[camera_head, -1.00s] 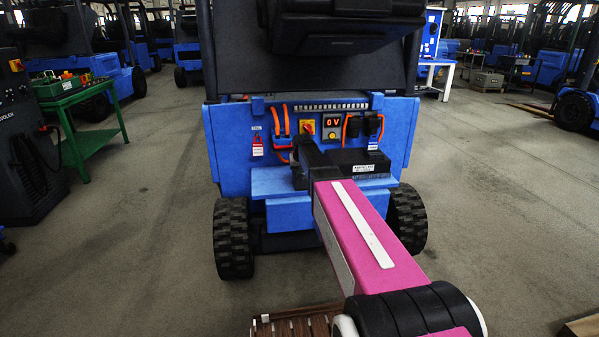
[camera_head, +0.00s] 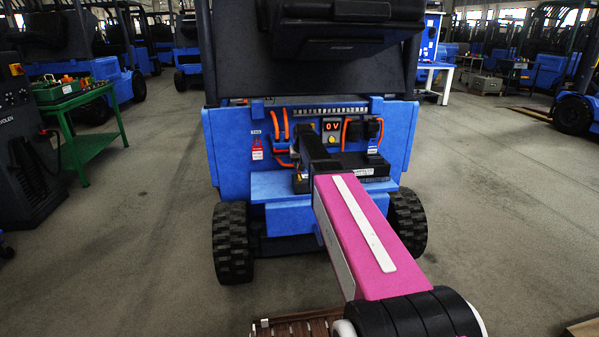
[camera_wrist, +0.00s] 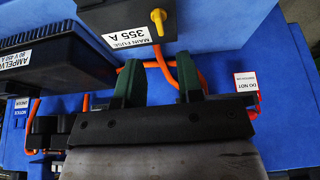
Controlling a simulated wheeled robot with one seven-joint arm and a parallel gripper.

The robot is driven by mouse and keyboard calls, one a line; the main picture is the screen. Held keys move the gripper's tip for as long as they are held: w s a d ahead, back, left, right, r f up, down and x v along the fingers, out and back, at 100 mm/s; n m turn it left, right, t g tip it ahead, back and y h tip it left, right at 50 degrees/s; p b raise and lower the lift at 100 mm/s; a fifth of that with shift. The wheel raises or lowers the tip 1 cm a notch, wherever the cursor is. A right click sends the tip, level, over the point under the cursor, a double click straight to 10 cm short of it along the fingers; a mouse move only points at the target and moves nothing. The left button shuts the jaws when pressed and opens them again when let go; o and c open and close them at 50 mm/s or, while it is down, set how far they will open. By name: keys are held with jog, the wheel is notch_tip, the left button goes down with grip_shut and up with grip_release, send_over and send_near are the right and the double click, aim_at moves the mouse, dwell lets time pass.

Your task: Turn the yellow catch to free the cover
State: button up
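The yellow catch (camera_wrist: 158,20) is a small knob with a short lever, seen in the wrist view at the top on a dark box face. The grey cover part beside it (camera_wrist: 120,12) carries a white label reading MAIN FUSE 355 A. My gripper (camera_wrist: 159,66) shows two green fingers held apart with nothing between them; the catch lies beyond their tips, apart from them in the picture. In the head view my dark gripper end reaches the blue truck's rear panel (camera_head: 230,150), and its fingertips and the catch are hidden there.
Orange cables (camera_wrist: 190,72) run close behind the fingers. A black box (camera_wrist: 50,65) with a label sits at the left, and a red DO NOT tag (camera_wrist: 246,82) at the right. In the head view a 0 V display (camera_head: 332,126) is on the panel.

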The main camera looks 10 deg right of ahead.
jog(key=shift+v, duration=1.6)
jog(key=s+f+g, duration=0.1)
jog(key=s+f, duration=0.6)
jog(key=s, duration=0.4)
jog(key=s+f+g, duration=0.2)
jog(key=s+f, duration=0.5)
jog(key=s, duration=0.4)
jog(key=s+f+g, duration=0.1)
jog(key=s+f, duration=0.7)
jog(key=s, duration=0.3)
jog(key=shift+g, duration=0.3)
jog(key=shift+s, duration=0.1)
